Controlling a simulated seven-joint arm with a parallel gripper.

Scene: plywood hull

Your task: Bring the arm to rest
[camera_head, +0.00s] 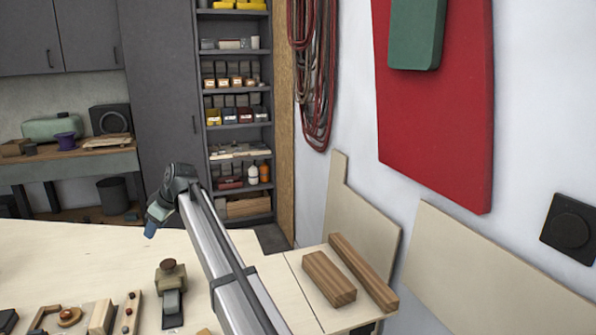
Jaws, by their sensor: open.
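My arm (226,258) reaches up from the bottom edge over the pale plywood bench (60,250). Its far end bends down to the left at a grey joint. My gripper (150,230) is small at that end, above the bench's far edge, with a dark blue tip. It is open, and I see nothing held in it. The fine shape of its fingers is too small to make out.
A hand plane (172,295) and several small wooden tools lie on the bench at front left. Two wood blocks, a short one (328,279) and a longer one (363,272), lie right of my arm. Plywood sheets (362,215) lean on the wall. Shelves (238,125) stand behind.

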